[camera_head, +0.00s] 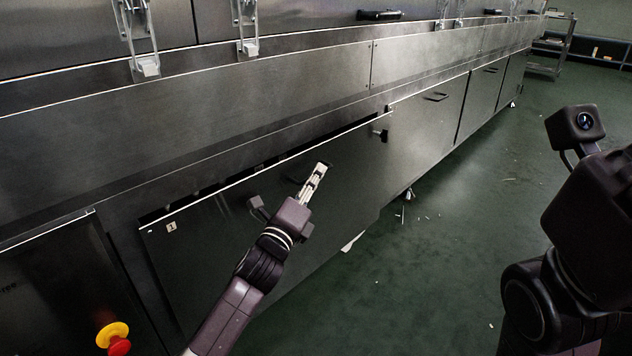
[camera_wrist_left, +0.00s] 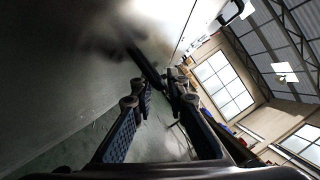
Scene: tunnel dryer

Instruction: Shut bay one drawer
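The bay one drawer (camera_head: 215,255) has a dark grey metal front with a small label 1 at its upper left in the head view. Its front stands out from the cabinet, with a dark gap along its top edge. My left gripper (camera_head: 318,172) is in front of the drawer's upper middle, close to the panel. In the left wrist view, the left gripper's fingertips (camera_wrist_left: 162,95) are apart. A dark bar, probably the drawer handle, reaches toward them; contact is unclear. My right arm is at the right edge of the head view, its gripper out of sight.
A yellow and red emergency button (camera_head: 115,338) is at lower left. More closed bay fronts (camera_head: 425,115) run along the cabinet to the right. The green floor (camera_head: 440,270) is mostly clear, with small white scraps. A metal rack (camera_head: 553,48) stands far back.

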